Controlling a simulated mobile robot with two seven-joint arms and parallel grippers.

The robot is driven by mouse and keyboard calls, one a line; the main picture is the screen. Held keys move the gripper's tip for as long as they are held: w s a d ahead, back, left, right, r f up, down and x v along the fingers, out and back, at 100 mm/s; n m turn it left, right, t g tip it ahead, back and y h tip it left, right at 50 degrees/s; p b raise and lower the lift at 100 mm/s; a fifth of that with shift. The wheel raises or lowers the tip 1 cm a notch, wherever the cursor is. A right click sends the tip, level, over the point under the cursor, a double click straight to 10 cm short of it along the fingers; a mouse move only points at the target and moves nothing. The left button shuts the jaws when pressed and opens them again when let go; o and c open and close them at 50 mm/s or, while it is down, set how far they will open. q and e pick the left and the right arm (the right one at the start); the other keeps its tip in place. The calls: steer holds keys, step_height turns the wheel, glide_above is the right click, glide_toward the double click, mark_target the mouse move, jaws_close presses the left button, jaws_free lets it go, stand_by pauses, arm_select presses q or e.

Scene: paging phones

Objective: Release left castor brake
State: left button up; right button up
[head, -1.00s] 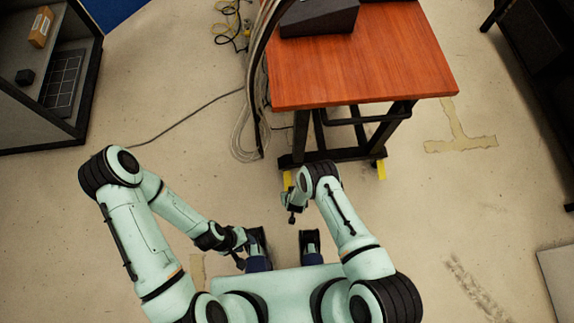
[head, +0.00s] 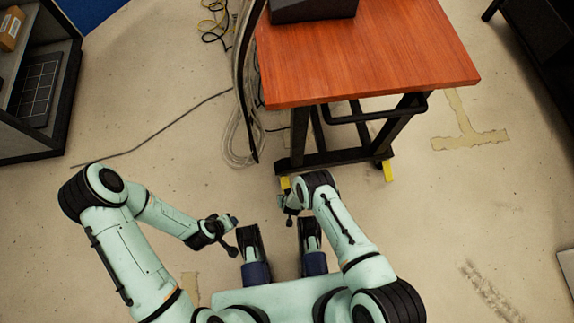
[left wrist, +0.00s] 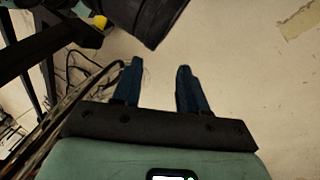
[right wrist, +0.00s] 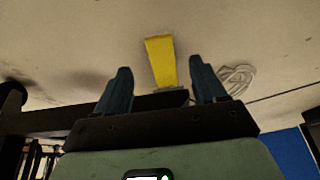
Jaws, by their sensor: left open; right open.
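The desk's left castor brake is a yellow pedal (head: 285,183) at the foot of the left desk leg. My right gripper (head: 290,203) is just in front of it, partly hidden by its own arm. In the right wrist view the yellow pedal (right wrist: 161,60) shows beyond and between the open, empty fingers (right wrist: 160,85); I see no contact. My left gripper (head: 234,235) is open and empty, low and left of the pedal. In the left wrist view its fingers (left wrist: 159,85) point at bare floor, with a small yellow part (left wrist: 100,21) at the upper left.
The wooden desk (head: 370,60) stands ahead on a dark frame, with another yellow pedal (head: 388,171) at its right castor. Grey cables (head: 240,140) hang and coil left of the desk. A dark shelf unit (head: 40,110) is far left.

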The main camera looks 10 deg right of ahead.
steer(key=b+x, duration=0.4)
steer(key=x, duration=0.2)
arm_select(q)
steer(key=s+a+f+g+b, duration=0.1)
steer(key=s+a+f+g, duration=0.1)
steer(key=s+f, duration=0.5)
steer(key=shift+s+f+n+g, duration=0.15)
steer(key=shift+f+n+g, duration=0.25)
steer(key=shift+f, duration=0.35)
arm_select(e)
steer(key=shift+w+f, duration=0.1)
steer(key=shift+f, duration=0.15)
arm_select(q)
steer(key=shift+a, duration=0.1)
arm_select(e)
steer(key=shift+c, duration=0.3)
jaws_close()
